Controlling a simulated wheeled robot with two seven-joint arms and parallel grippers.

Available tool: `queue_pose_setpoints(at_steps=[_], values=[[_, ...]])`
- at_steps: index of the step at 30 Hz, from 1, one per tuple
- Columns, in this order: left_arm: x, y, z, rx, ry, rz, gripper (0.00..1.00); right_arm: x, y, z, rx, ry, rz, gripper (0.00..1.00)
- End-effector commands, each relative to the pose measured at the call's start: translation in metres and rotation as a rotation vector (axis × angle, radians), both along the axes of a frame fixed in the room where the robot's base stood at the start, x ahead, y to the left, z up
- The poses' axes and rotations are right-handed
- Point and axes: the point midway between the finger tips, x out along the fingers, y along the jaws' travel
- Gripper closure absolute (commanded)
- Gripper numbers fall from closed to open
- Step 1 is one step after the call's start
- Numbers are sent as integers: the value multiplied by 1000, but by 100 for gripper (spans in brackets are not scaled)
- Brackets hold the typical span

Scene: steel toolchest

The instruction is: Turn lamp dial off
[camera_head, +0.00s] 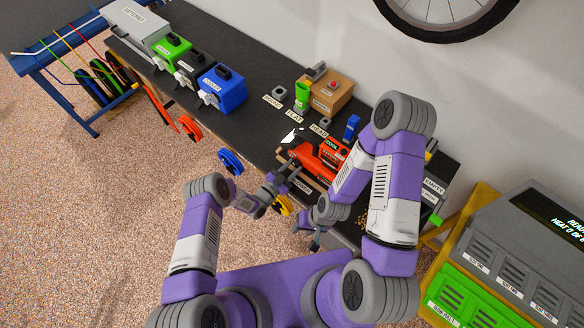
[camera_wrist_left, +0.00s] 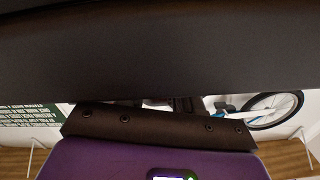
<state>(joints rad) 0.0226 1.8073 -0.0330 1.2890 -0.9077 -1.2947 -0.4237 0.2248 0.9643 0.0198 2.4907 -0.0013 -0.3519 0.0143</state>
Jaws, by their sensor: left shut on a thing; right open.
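My left gripper (camera_head: 292,168) is in the head view at the front of the bench, close to the front left of a red-orange machine (camera_head: 322,155). It is shut on a small part that its own fingers hide. I cannot make out which part on the bench is the lamp dial. In the left wrist view a dark surface fills the top, with a dark brown bar (camera_wrist_left: 155,128) with screws below it. My right gripper (camera_head: 316,240) is lower in the head view, open, off the bench's front edge and apart from the machine.
Green (camera_head: 172,50), black and blue (camera_head: 222,88) boxes stand along the bench to the left. A brown box (camera_head: 332,92) and a green cup-like thing (camera_head: 302,96) stand behind the machine. A yellow-framed machine (camera_head: 515,260) stands at the right.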

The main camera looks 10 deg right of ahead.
Motion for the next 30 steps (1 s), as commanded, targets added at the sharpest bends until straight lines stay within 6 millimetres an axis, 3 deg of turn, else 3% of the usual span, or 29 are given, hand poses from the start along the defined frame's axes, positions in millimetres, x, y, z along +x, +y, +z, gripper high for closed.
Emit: queue_pose_setpoints(at_steps=[15, 29, 30], values=[[1, 2, -5, -198, 256, 2, 96, 0, 0, -55, 0, 0, 0, 57], [0, 1, -1, -226, 295, 0, 96, 0, 0, -58, 0, 0, 0, 57], [0, 1, -1, -226, 295, 0, 61, 0, 0, -58, 0, 0, 0, 57]])
